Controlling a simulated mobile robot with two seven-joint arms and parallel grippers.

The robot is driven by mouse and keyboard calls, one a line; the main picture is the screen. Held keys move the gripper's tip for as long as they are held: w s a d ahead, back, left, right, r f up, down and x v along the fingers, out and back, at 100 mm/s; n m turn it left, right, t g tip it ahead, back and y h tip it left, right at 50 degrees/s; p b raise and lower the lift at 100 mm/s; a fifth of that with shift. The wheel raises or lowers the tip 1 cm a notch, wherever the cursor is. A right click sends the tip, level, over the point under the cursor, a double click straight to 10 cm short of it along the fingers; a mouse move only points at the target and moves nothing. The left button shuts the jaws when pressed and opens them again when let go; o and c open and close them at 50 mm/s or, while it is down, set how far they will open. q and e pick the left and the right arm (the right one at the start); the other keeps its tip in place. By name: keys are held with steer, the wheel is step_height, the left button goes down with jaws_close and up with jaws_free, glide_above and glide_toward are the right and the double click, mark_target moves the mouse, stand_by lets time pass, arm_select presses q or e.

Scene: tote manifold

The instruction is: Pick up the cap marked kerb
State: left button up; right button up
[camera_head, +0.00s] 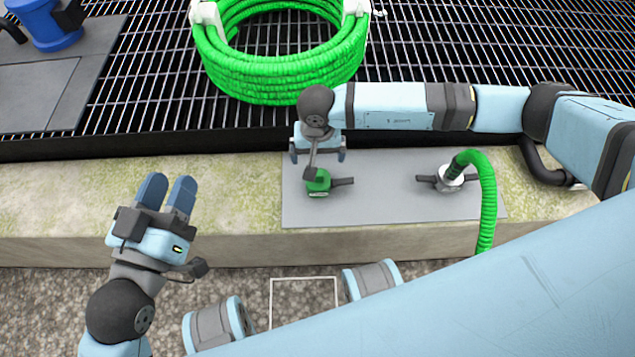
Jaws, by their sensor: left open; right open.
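A small round green cap (319,184) with dark side levers sits on a grey plate (400,205) on the stone kerb. No marking on it is readable from here, so I cannot confirm the word kerb. My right gripper (318,157) is open and points down, just behind and above the cap; part of the gripper overlaps the cap's upper edge. I cannot tell whether they touch. My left gripper (169,192) is open and empty over the left part of the kerb, well apart from the cap.
A second fitting (449,178) with a green hose (488,205) stands on the plate's right. A coiled green hose (280,75) lies on the dark grating behind. A blue object (45,25) is at the far left. A white square outline (304,279) marks the gravel in front.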

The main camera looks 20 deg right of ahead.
mark_target(318, 173)
step_height(318, 173, down, 6)
steer(key=shift+r+b, duration=0.1)
steer(key=shift+b, duration=0.6)
step_height(318, 173, down, 4)
steer(key=shift+s+f+b, duration=0.1)
steer(key=shift+f+b, duration=0.1)
steer(key=shift+b, duration=1.05)
steer(key=shift+f, duration=0.4)
arm_select(q)
steer(key=shift+m+g, duration=0.5)
steer(key=shift+g, duration=0.4)
steer(key=f, duration=0.5)
steer(key=shift+w+f, duration=0.15)
steer(key=shift+w, duration=0.1)
arm_select(e)
steer(key=shift+c, duration=0.5)
steer(key=c, duration=1)
